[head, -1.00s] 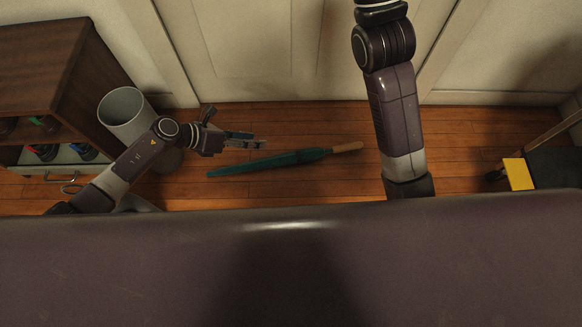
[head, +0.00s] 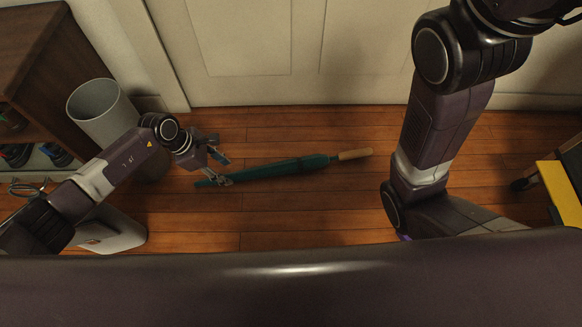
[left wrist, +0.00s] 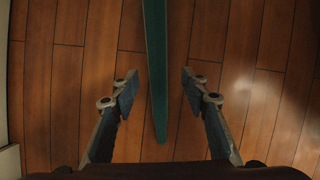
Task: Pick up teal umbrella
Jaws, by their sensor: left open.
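The teal umbrella (head: 285,168) lies folded on the wooden floor, its tan wooden handle (head: 355,154) pointing right and its tapered end to the left. My left gripper (head: 222,168) is open above the tapered end. In the left wrist view the umbrella (left wrist: 156,75) runs between the two spread fingers of my left gripper (left wrist: 156,90), with a gap on both sides, so it is not held. The handle is outside the wrist view. My right arm reaches in at the right of the head view; its gripper does not show.
A grey bin (head: 100,112) stands at the left beside a dark wooden shelf (head: 30,60). A pale door (head: 290,50) closes off the back. A yellow-topped object (head: 558,190) stands at the right. Bare floor (head: 300,215) surrounds the umbrella.

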